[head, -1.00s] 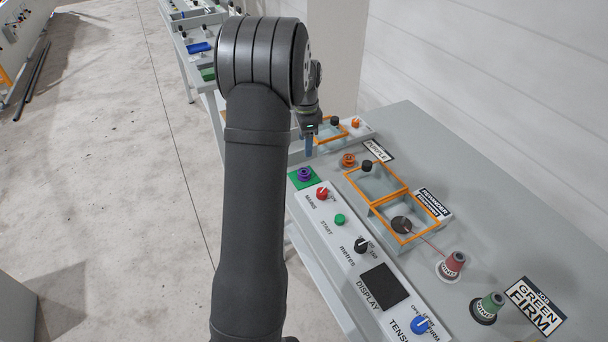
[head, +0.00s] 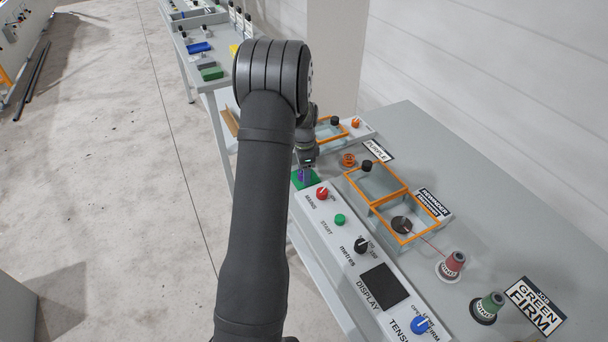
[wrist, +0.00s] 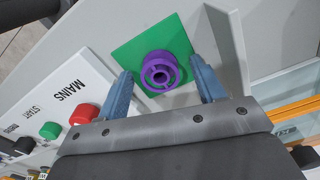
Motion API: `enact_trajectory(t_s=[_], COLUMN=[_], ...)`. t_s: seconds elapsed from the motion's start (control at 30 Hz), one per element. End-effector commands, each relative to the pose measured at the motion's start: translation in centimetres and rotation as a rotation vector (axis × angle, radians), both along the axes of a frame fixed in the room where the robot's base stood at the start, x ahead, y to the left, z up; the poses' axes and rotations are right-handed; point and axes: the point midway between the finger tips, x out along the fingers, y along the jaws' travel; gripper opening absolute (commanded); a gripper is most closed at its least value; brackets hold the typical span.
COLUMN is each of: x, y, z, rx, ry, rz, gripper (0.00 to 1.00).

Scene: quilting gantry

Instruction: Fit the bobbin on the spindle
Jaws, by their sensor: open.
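A purple bobbin (wrist: 158,72) sits on a green square pad (wrist: 125,52) in the wrist view. In the head view the pad (head: 311,184) shows, and the bobbin is mostly hidden by my gripper (head: 305,174). My gripper (wrist: 161,68) is open, with one blue finger on each side of the bobbin and a visible gap to it. I cannot tell how high the fingertips are above the pad. A dark round disc (head: 401,225), which may carry the spindle, lies inside an orange-framed clear guard (head: 430,212) beside the rewinder label.
A control panel with a red knob (head: 321,193), a green button (head: 340,219) and a display (head: 384,287) runs along the bench front. Red (head: 453,264) and green (head: 489,306) thread cones stand to the right. An orange spool (head: 348,160) is near the purple label.

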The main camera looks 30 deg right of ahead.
Motion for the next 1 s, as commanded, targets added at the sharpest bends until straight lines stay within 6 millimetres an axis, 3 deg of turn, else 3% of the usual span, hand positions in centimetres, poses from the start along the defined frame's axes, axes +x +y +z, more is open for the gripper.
enact_trajectory(t_s=[0.13,0.37,0.77,1.0], x=[0.0,0.0,0.0,0.1], y=[0.0,0.0,0.0,0.0], z=[0.1,0.1,0.3,2.8], rx=[0.0,0.0,0.0,-0.001], ry=[0.0,0.0,-0.001,-0.004], rz=[0.0,0.0,0.0,0.001], gripper=[0.6,0.15,0.15,0.15])
